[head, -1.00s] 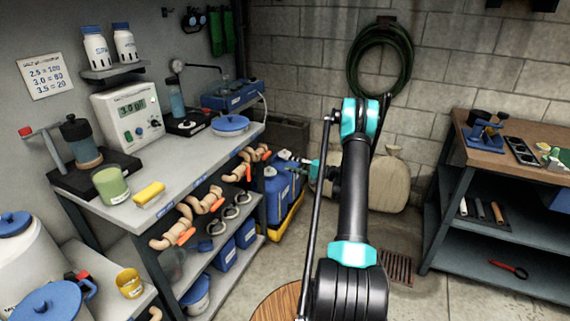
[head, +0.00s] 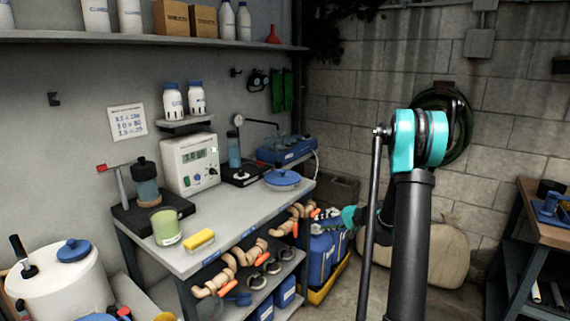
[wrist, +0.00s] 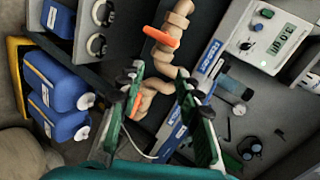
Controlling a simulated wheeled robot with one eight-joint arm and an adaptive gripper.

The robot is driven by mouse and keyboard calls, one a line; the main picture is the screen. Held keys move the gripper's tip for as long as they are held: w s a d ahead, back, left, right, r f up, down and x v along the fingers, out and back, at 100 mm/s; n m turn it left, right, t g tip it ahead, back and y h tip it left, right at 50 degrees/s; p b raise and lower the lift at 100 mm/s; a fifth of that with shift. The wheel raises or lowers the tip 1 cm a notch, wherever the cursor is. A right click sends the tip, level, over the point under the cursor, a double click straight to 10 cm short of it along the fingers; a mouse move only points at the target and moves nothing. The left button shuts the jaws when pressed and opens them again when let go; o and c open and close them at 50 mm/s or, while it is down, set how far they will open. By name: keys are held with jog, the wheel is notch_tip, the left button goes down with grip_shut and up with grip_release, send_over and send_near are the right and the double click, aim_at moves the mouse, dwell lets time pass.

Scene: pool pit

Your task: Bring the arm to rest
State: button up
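My arm (head: 410,240) rises in the right half of the head view to a teal joint near the wall, then bends down behind. My gripper (head: 325,224) shows small beyond it, near the right end of the grey bench. In the wrist view my gripper (wrist: 160,85) has its two green-padded fingers apart, with nothing held between them. Bent tan pipes with an orange handle (wrist: 161,37) show behind the fingers. I cannot tell the exact gap to them.
The grey bench (head: 205,262) carries a meter (head: 190,165), a green beaker and a yellow sponge. Blue canisters (head: 322,255) stand in a yellow tray beside it. A wooden-topped bench (head: 555,232) stands at right. A hose (head: 458,115) hangs on the block wall.

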jog(key=s+a+r+n+g+h, duration=0.2)
jog(key=s+a+h, duration=0.1)
jog(key=s, duration=0.8)
jog(key=s+d+f+n+h, duration=0.1)
jog(key=s+d+h, duration=0.2)
jog(key=s, duration=1)
jog(key=s+d+f+n+h, duration=0.2)
jog(key=s+d+h, duration=0.1)
jog(key=s, duration=1)
jog(key=shift+g+h, duration=0.3)
jog(key=shift+h, duration=0.5)
jog(key=shift+a, duration=0.1)
